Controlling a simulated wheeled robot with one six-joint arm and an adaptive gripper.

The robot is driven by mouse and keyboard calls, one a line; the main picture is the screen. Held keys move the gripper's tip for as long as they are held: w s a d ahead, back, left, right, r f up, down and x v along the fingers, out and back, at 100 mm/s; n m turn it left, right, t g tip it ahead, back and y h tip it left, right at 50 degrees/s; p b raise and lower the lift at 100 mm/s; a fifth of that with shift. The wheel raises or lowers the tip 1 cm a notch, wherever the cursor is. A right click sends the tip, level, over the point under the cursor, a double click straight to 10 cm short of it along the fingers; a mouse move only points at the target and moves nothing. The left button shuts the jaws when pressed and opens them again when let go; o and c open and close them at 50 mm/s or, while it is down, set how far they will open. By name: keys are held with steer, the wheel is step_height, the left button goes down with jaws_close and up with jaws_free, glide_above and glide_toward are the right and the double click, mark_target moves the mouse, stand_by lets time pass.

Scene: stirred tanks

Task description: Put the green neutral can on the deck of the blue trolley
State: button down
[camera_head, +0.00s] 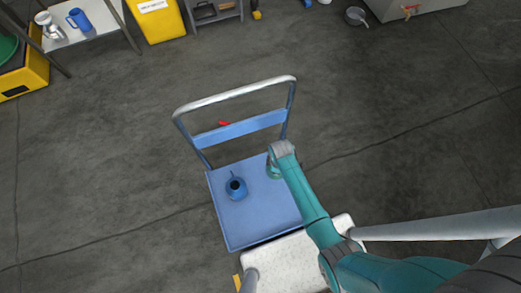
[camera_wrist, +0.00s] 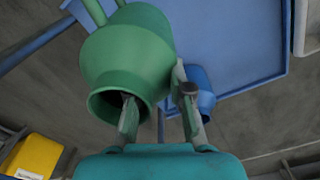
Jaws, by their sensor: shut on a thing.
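The green can (camera_wrist: 128,52) fills the upper left of the wrist view, its open mouth facing my gripper (camera_wrist: 160,112). One finger reaches into the mouth and the other is outside, so my gripper is shut on the can's wall. In the head view only a sliver of the green can (camera_head: 273,171) shows beside my wrist, over the right part of the deck. The blue trolley's deck (camera_head: 259,215) lies below. I cannot tell whether the can touches the deck.
A blue can (camera_head: 236,188) stands on the deck, left of the green can; it also shows in the wrist view (camera_wrist: 203,92). The trolley's handle (camera_head: 237,129) rises at the far side. The front deck is bare.

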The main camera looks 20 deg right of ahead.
mark_target(276, 178)
steer(key=shift+s+f+n, duration=0.35)
steer(key=shift+s+n, duration=0.25)
steer(key=shift+n, duration=0.4)
steer(key=shift+f, duration=0.3)
steer(key=shift+s+a+f, duration=0.1)
steer(key=shift+f, duration=4.7)
steer(key=c, duration=1.1)
jaws_free()
steer(key=shift+o, duration=0.2)
step_height(276, 178, up, 12)
steer(key=shift+r, duration=0.15)
steer(key=shift+s, duration=0.1)
